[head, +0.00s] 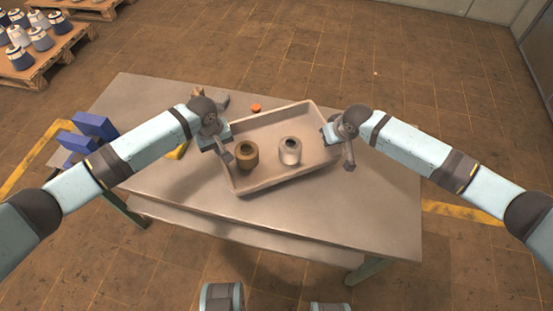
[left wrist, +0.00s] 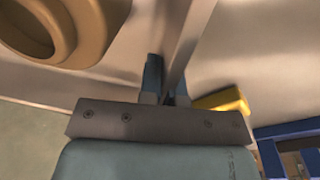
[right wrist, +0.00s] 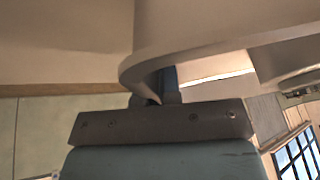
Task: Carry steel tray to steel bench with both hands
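The steel tray (head: 265,184) is shallow and pale, at the middle of the steel bench (head: 370,220); I cannot tell whether it rests on the top or is just above it. A brown hollow cylinder (head: 246,155) and a pale grey one (head: 290,151) stand in it. My left gripper (head: 222,142) is at the tray's left side; in the left wrist view its fingers (left wrist: 166,85) straddle the wall closely. My right gripper (head: 328,134) is at the right side; in the right wrist view its fingers (right wrist: 158,88) enclose the wall, one partly hidden.
A yellow item (head: 178,151) is partly hidden by my left arm. A small orange item (head: 256,107) lies behind the tray. A pallet with several containers (head: 40,60) stands far left. The bench's right front is clear.

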